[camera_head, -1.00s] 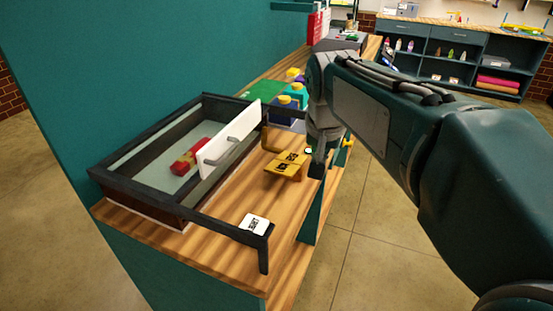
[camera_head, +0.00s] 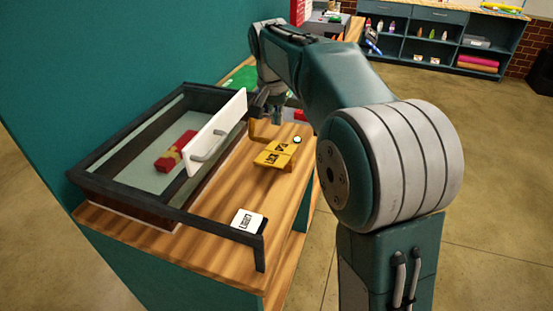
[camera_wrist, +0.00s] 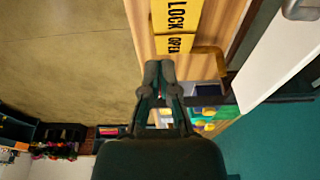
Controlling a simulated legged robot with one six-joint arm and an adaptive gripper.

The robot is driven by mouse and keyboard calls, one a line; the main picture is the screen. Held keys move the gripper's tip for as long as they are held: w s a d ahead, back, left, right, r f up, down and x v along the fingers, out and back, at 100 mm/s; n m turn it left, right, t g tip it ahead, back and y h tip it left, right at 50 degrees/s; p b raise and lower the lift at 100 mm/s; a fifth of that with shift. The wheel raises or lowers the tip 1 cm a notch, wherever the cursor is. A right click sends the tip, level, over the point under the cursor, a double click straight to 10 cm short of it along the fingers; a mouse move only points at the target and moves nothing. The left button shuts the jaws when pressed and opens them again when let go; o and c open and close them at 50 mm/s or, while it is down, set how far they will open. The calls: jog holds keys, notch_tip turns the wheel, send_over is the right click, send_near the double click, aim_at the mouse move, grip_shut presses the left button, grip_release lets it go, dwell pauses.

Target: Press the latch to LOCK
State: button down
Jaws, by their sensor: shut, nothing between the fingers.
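The yellow latch (camera_head: 273,153) sits on the wooden counter, to the right of the glass-sided case. It carries dark lettering on two plates; in the wrist view the latch (camera_wrist: 176,18) reads LOCK on one plate and OPEN on the other. A yellow bracket stands beside it. My gripper (camera_wrist: 158,68) is shut and empty, its tips close to the OPEN end of the latch in the wrist view; whether they touch cannot be told.
The dark-framed case (camera_head: 130,130) holds a red wrapped item (camera_head: 175,150). A white panel with a handle (camera_head: 218,130) stands upright on its right side. A white label card (camera_head: 247,221) lies near the front. A small round button (camera_head: 297,139) is beside the latch.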

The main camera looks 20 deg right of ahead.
aim_at(277, 168)
jog(key=f, duration=0.8)
jog(key=w+f, duration=0.1)
jog(key=f, duration=0.3)
jog(key=shift+d+f, duration=0.3)
jog(key=shift+s+a+f, duration=0.1)
jog(key=shift+s+f, duration=0.05)
jog(key=shift+f, duration=0.45)
jog(key=shift+s+a+f+t+h, duration=0.2)
jog(key=shift+s+f+t+h, duration=0.15)
jog(key=shift+f+t+h, duration=0.3)
jog(key=shift+s+a+f+y, duration=0.1)
jog(key=shift+s+f+y, duration=0.05)
jog(key=shift+f, duration=0.65)
jog(key=shift+s+a+f+y, duration=0.1)
jog(key=shift+s+f, duration=0.05)
jog(key=shift+f, duration=0.65)
jog(key=shift+f, duration=0.1)
